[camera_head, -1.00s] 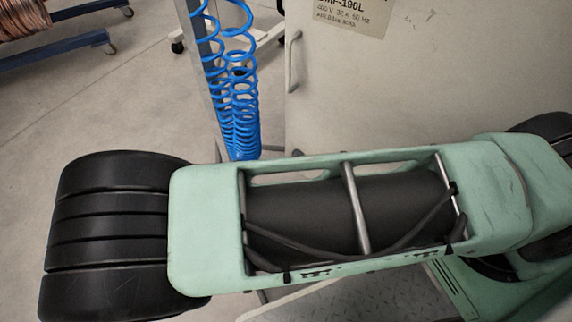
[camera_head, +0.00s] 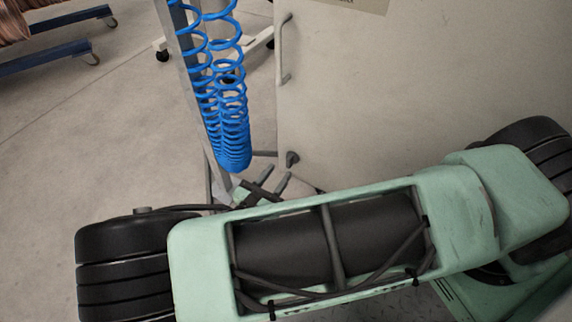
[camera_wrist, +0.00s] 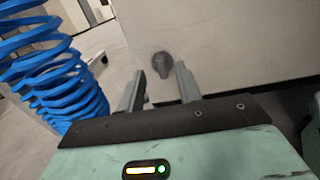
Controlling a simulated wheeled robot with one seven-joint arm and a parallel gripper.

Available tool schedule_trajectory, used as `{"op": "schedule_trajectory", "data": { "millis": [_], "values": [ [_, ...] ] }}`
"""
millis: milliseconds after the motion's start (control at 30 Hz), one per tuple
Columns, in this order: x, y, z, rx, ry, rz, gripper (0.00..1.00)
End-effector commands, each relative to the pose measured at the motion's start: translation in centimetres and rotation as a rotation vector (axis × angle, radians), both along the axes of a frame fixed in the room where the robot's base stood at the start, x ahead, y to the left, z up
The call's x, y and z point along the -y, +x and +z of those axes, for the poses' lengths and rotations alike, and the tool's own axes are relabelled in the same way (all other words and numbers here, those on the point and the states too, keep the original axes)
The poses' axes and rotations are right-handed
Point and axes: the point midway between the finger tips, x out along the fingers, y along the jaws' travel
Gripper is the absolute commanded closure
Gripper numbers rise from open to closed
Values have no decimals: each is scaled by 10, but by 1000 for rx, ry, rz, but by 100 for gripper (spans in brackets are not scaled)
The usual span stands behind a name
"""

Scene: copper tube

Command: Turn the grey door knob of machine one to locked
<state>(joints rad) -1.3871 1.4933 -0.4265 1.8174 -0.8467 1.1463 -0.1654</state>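The grey door knob (camera_wrist: 163,63) sits on the lower part of the pale machine door. In the wrist view it shows just beyond and between my fingertips, apparently apart from them. It also shows in the head view (camera_head: 292,158), near the door's lower left edge. My gripper (camera_wrist: 158,85) is open with its two grey fingers spread and nothing between them. In the head view my gripper (camera_head: 268,184) shows partly behind my arm, just below and left of the knob. Whether the fingers touch the knob is not clear.
A blue coiled hose (camera_head: 222,110) hangs beside a grey post, close to the left of my gripper; it also fills the left of the wrist view (camera_wrist: 45,65). A door handle (camera_head: 284,50) is higher on the door (camera_head: 400,85). Open floor (camera_head: 100,130) lies left.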

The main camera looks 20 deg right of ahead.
Motion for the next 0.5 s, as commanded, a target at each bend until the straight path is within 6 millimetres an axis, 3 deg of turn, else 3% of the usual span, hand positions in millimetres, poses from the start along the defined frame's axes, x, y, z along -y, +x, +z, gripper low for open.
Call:
{"op": "schedule_trajectory", "data": {
  "millis": [200,500],
  "values": [
    [30,21,-2,1,-2,-2,65],
    [43,31,0,0,1,-1,65]
  ]
}}
